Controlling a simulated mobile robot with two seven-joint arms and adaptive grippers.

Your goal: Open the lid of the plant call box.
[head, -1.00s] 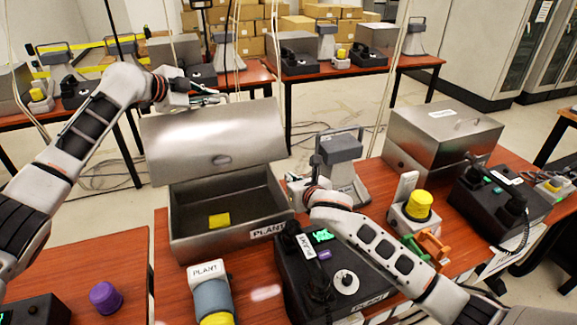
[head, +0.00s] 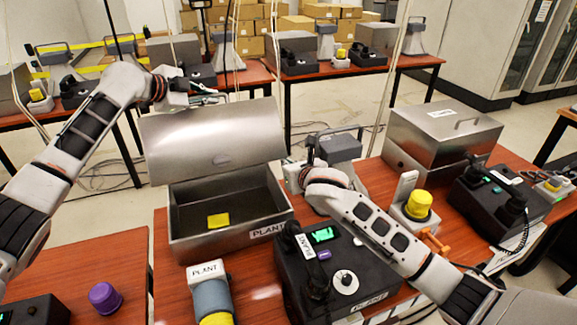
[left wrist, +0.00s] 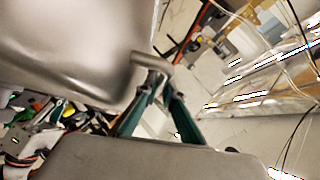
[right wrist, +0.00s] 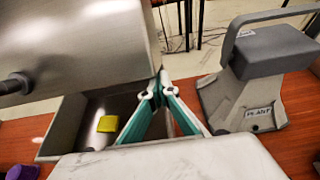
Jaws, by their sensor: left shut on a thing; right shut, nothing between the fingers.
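The plant call box (head: 215,245) is a grey metal box labelled PLANT on the near table. Its lid (head: 215,145) is tilted up and back, showing the dark inside with a yellow block (head: 218,220). My left gripper (head: 208,98) is behind the lid's upper edge. In the left wrist view, its green fingers (left wrist: 158,85) are shut on the lid's handle (left wrist: 150,62). My right gripper (head: 300,178) is beside the box's right side, partly hidden by its own arm. In the right wrist view, its fingers (right wrist: 155,90) are shut and empty near the lid's edge.
A black phone (head: 335,265) sits right of the box, with a grey paging horn (right wrist: 265,75) behind it. A shut metal box (head: 440,135) stands further right. A cylinder labelled PLANT (head: 210,290) stands in front. A purple knob (head: 105,297) is on the left table.

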